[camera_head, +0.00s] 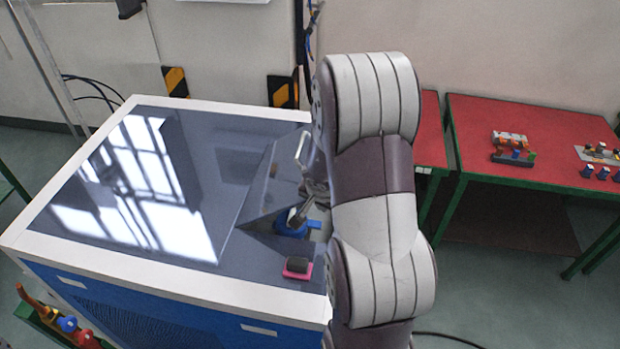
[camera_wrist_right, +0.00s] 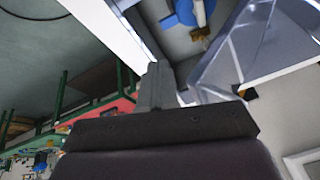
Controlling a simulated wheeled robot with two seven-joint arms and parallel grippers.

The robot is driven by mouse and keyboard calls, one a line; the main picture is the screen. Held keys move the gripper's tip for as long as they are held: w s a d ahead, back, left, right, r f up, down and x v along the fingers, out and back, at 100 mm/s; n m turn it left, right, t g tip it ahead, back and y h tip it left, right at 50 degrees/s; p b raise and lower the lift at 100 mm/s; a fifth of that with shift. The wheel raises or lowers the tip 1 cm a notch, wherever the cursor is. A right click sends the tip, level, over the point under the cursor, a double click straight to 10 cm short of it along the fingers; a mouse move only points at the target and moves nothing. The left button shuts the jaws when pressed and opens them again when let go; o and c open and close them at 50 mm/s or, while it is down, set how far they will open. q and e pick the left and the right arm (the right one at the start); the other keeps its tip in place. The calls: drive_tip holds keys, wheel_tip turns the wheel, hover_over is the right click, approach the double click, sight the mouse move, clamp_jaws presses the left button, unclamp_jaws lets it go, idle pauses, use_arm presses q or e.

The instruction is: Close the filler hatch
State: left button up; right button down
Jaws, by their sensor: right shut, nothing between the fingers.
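The generator (camera_head: 165,283) is a blue box with a white rim and a dark glossy top. The filler hatch (camera_head: 261,190) is a dark glossy panel that stands tilted up from the top, open. It also shows in the wrist view as a shiny slanted panel (camera_wrist_right: 228,52). A blue round filler part (camera_head: 291,224) sits in the opening beside it and shows in the wrist view (camera_wrist_right: 188,10). My right gripper (camera_wrist_right: 156,88) is shut and empty, near the opening and the hatch; contact cannot be told. In the head view my right arm partly hides this area. My left gripper is not in view.
A small pink and black piece (camera_head: 297,268) sits on the generator's front right corner. Red tables (camera_head: 535,125) with small parts stand at the right.

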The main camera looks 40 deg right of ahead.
drive_tip(key=f, duration=0.1)
drive_tip(key=s+d+t+b, duration=0.1)
drive_tip(key=f+y, duration=0.1)
drive_tip(key=shift+s+d+f, duration=0.3)
drive_tip(key=shift+d+f, duration=0.05)
drive_tip(key=shift+d, duration=0.05)
idle(0.4)
drive_tip(key=shift+w+a, duration=0.15)
drive_tip(key=shift+r, duration=0.1)
